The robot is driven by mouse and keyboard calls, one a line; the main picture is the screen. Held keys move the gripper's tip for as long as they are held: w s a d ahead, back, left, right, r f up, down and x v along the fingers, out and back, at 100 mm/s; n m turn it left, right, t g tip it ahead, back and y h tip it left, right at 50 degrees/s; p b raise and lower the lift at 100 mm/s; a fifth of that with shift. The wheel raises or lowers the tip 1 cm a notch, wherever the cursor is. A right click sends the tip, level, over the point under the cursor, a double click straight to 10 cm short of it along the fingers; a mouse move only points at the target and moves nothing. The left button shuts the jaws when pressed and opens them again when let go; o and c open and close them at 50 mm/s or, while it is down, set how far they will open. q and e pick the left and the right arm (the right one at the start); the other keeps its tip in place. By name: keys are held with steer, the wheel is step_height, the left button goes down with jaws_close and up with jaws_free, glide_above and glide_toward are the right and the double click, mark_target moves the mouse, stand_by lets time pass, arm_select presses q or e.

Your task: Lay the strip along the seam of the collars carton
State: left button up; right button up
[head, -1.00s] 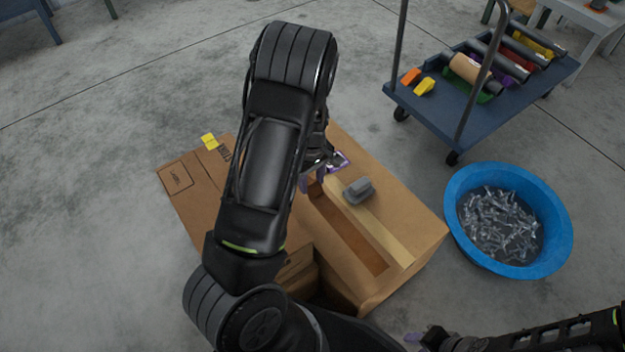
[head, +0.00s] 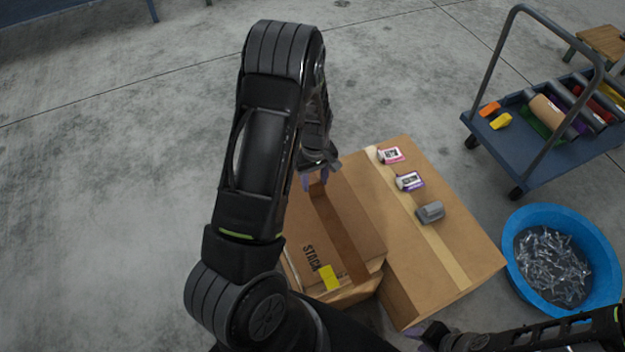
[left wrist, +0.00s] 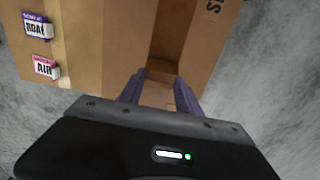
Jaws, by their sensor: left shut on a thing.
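My left gripper (head: 316,180) points down over the far part of a brown carton (head: 357,205) marked STACK. Its purple fingers also show in the left wrist view (left wrist: 160,92). It is shut on the end of a darker brown strip (head: 337,235). The strip runs from the fingers toward the carton's near edge; I cannot tell whether it touches the top. It also shows in the left wrist view (left wrist: 172,35). My arm hides the carton's left side. My right gripper (head: 428,336) is low at the front, away from the cartons, its fingers unclear.
A yellow tag (head: 328,278) is on the STACK carton. A blue tub (head: 520,222) of metal parts and a blue cart (head: 540,165) stand right. Floor at left is clear.

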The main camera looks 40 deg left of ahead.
mark_target(315, 189)
stand_by(0.3)
arm_select(q)
steer(key=shift+f+b, duration=2.6)
steer(key=shift+f, duration=0.8)
steer(key=shift+f+b, duration=0.5)
steer(key=shift+f, duration=0.1)
steer(key=o, duration=1.4)
steer(key=shift+r+p, duration=0.85)
steer(key=shift+r, duration=3.1)
